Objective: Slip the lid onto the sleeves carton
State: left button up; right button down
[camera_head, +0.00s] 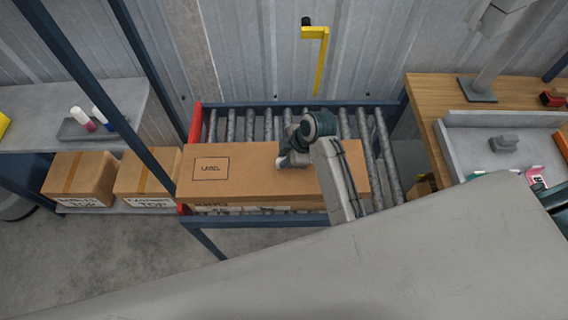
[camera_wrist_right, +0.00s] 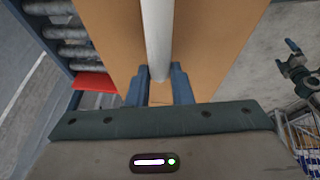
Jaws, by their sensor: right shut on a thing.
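A long brown carton (camera_head: 235,180) with a printed label (camera_head: 211,169) on top lies on the roller conveyor. I cannot tell whether its labelled top is a separate lid. My right gripper (camera_head: 283,161) is over the middle of the carton, its fingertips small and partly hidden by the wrist. In the right wrist view, its two blue fingers (camera_wrist_right: 160,90) are close together around the end of a pale grey bar (camera_wrist_right: 157,40). Brown cardboard (camera_wrist_right: 115,35) shows on both sides of the bar; I cannot tell whether they are joined.
The roller conveyor (camera_head: 385,160) has a blue frame and a red end plate (camera_head: 195,122). Two smaller cartons (camera_head: 80,178) stand on the low left shelf. A wooden bench (camera_head: 425,95) with a grey tray (camera_head: 455,150) is right. Bare rollers show behind the carton.

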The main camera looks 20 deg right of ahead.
jog(key=f, duration=0.2)
jog(key=f+p, duration=0.1)
jog(key=shift+s+f, duration=0.2)
jog(key=shift+f, duration=0.65)
jog(key=c, duration=1.3)
grip_release()
pick_arm(q)
jog(key=shift+s+a+r, duration=0.1)
jog(key=shift+s+r, duration=0.2)
jog(key=shift+s, duration=0.2)
jog(key=shift+s+a+r, duration=0.1)
jog(key=shift+s+r, duration=0.15)
jog(key=shift+s, duration=0.25)
pick_arm(e)
jog(key=shift+r, duration=0.3)
pick_arm(q)
jog(key=shift+s+d+f+b, duration=0.1)
jog(key=shift+f+b, duration=1.9)
jog(key=shift+f, duration=0.05)
pick_arm(e)
jog(key=v, duration=1.2)
